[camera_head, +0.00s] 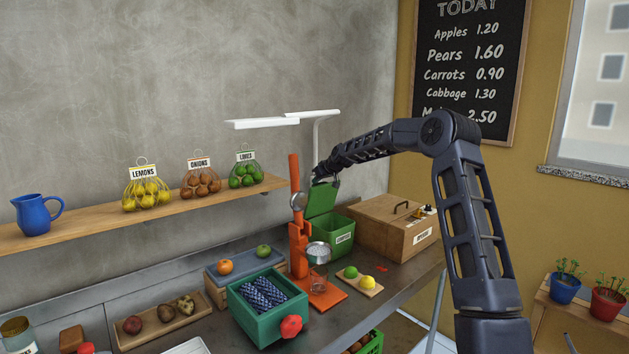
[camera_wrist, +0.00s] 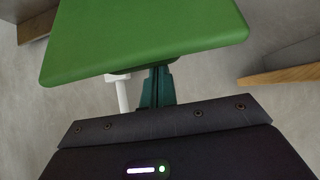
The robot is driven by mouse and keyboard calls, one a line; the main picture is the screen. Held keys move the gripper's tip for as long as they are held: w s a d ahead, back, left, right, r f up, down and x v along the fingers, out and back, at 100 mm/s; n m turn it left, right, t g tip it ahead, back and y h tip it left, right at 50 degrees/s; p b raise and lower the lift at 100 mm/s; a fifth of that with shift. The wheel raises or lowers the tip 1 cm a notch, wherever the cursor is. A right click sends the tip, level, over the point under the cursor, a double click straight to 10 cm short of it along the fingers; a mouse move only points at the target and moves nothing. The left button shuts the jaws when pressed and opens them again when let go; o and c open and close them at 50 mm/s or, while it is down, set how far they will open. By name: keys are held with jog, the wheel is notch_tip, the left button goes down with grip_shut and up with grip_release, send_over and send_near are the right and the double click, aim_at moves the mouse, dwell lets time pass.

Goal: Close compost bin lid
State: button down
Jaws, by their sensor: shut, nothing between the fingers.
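The green compost bin (camera_head: 341,236) stands on the counter behind the orange juicer press, with a label on its front. Its green lid (camera_head: 321,201) is up, standing steeply at the bin's left side. In the wrist view the lid (camera_wrist: 140,40) fills the upper part as a flat green panel. My gripper (camera_head: 318,180) is at the lid's upper edge, mostly hidden by the lid and my arm. In the wrist view my gripper (camera_wrist: 157,85) reaches up behind the lid's edge with its fingers together; I cannot tell if they touch it.
The orange press (camera_head: 296,225) stands close in front of the bin's left side. A wooden box (camera_head: 385,226) is to the right. A white lamp (camera_head: 314,130) rises behind. A green crate (camera_head: 266,306) and a fruit board (camera_head: 359,282) lie in front.

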aim_at(325, 185)
jog(key=shift+s+d+f+t+y, duration=0.2)
jog(key=shift+s+d+t+y, duration=0.25)
jog(key=shift+s+d, duration=0.25)
jog(key=shift+s+d+f+t+y, duration=0.15)
jog(key=shift+s+d+t+y, duration=0.3)
jog(key=shift+s+d, duration=0.25)
jog(key=shift+s+d+f+t+y, duration=0.3)
jog(key=shift+s+d+t+y, duration=0.2)
jog(key=shift+s+d, duration=0.15)
jog(key=shift+s+d+f+t+y, duration=0.4)
jog(key=shift+s+d, duration=0.15)
jog(key=shift+d, duration=0.05)
jog(key=shift+s+d+f+t+y, duration=0.4)
jog(key=shift+s+d, duration=0.15)
jog(key=s+d+f+t+y, duration=0.1)
jog(key=f, duration=0.1)
jog(key=s+d+f+t+y, duration=0.1)
jog(key=s+f, duration=0.1)
jog(key=s+d+f+t+y, duration=0.1)
jog(key=d+f, duration=0.1)
jog(key=shift+s+d+f+t+y, duration=0.1)
jog(key=shift+s+f+t+y, duration=0.1)
jog(key=shift+f+t+y, duration=0.15)
jog(key=shift+s+d+f, duration=0.15)
jog(key=shift+f, duration=0.4)
jog(key=shift+s+d+f, duration=0.15)
jog(key=shift+f, duration=0.35)
jog(key=shift+s+d+f, duration=0.15)
jog(key=shift+f, duration=0.4)
jog(key=shift+f, duration=0.2)
